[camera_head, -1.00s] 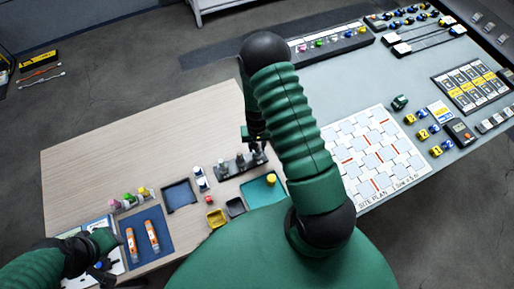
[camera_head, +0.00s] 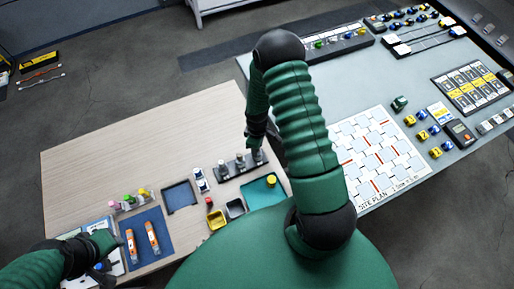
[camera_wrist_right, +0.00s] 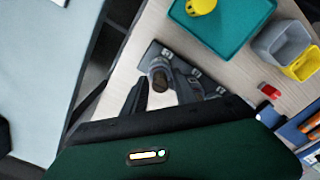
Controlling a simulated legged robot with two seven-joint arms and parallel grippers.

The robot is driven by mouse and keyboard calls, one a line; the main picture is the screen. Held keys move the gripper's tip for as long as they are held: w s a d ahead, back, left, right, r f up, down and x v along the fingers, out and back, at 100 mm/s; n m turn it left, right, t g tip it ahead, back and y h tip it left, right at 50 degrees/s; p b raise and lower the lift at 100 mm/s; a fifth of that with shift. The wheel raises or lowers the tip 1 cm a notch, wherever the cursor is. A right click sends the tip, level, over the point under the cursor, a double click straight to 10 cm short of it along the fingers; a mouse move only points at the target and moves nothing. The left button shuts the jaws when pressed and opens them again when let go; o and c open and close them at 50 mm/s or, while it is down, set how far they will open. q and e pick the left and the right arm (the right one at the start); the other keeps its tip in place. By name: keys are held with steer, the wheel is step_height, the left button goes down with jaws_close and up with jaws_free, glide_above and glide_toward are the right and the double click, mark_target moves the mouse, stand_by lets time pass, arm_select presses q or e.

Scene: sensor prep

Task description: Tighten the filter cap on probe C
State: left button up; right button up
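A dark rack (camera_head: 243,166) holding several small upright probes stands near the right part of the wooden table. My right gripper (camera_head: 256,146) is over the rack's right end in the head view.
A teal tray (camera_head: 256,199) with a yellow piece (camera_head: 271,180) lies near the rack. The table's far left is clear.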

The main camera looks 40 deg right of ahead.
jaws_close()
steer(key=shift+f+m, duration=0.1)
steer(key=shift+m, duration=2.1)
steer(key=m, duration=0.6)
steer(key=shift+c, duration=0.4)
jaws_free()
steer(key=shift+o, duration=0.4)
